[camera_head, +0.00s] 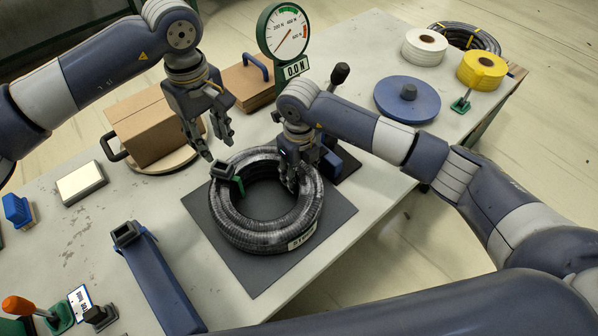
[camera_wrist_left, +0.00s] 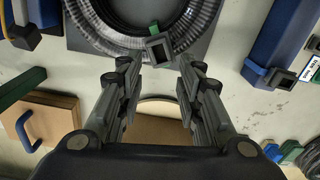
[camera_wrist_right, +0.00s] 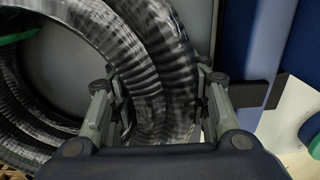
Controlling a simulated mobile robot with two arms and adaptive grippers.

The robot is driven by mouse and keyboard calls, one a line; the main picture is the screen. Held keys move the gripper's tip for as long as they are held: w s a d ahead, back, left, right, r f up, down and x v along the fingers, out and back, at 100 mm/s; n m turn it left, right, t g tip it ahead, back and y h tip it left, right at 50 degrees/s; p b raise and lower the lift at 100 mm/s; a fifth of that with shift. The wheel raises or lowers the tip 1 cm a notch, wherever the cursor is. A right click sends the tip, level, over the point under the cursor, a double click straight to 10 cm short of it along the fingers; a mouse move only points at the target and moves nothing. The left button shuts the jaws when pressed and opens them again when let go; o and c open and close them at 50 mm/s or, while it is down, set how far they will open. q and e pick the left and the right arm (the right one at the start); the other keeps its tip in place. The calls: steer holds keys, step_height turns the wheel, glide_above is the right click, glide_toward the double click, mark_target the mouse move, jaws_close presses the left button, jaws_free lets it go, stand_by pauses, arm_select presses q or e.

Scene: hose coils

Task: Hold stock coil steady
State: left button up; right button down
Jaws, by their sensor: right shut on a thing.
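A black ribbed hose coil (camera_head: 262,238) lies flat on a dark grey mat (camera_head: 335,208), with a white label (camera_head: 301,236) on its near right side. My right gripper (camera_head: 296,182) is shut on the coil's far right side; in the right wrist view the ribbed hose (camera_wrist_right: 160,75) passes between its fingers. My left gripper (camera_head: 218,146) is open and empty above the coil's far left side. A dark square-ended piece with green (camera_head: 222,171) sits at the coil's upper left. In the left wrist view it (camera_wrist_left: 158,47) shows just beyond the open fingers.
A dial gauge (camera_head: 284,35) reading 0.0 N stands behind the coil. A cardboard box (camera_head: 152,128) is at the back left. A blue disc (camera_head: 407,98), white roll (camera_head: 424,47) and yellow roll (camera_head: 482,70) are at the back right. A blue channel (camera_head: 160,280) lies front left.

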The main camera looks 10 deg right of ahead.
mark_target(223, 169)
arm_select(q)
steer(key=shift+o, duration=1.4)
steer(key=n, duration=0.4)
steer(key=shift+f, duration=4.85)
jaws_close()
